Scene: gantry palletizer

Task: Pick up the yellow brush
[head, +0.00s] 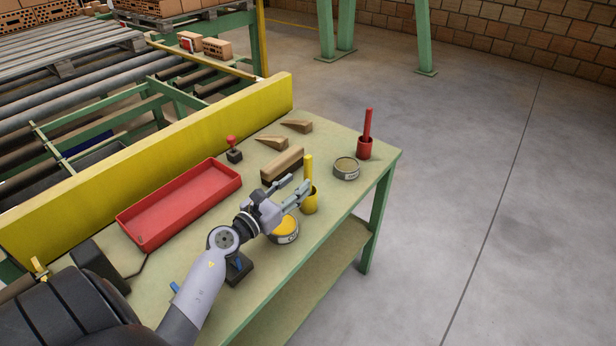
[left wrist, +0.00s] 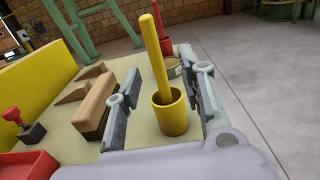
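The yellow brush (head: 308,169) stands upright in a yellow cup (head: 310,203) on the green table. In the left wrist view the brush (left wrist: 158,55) leans slightly and its lower end is hidden inside the cup (left wrist: 170,114). My left gripper (head: 294,190) is open, with its fingers on either side of the brush and cup. In the left wrist view I see a gap between each finger and the cup. My right gripper is in neither view.
A red brush (head: 367,127) stands in a red cup. Two round tins, one grey (head: 346,168) and one yellow-topped (head: 285,230), are close by. A wooden block (head: 282,166), wedges and a red tray (head: 182,203) lie to the left. A yellow barrier (head: 150,168) borders the table.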

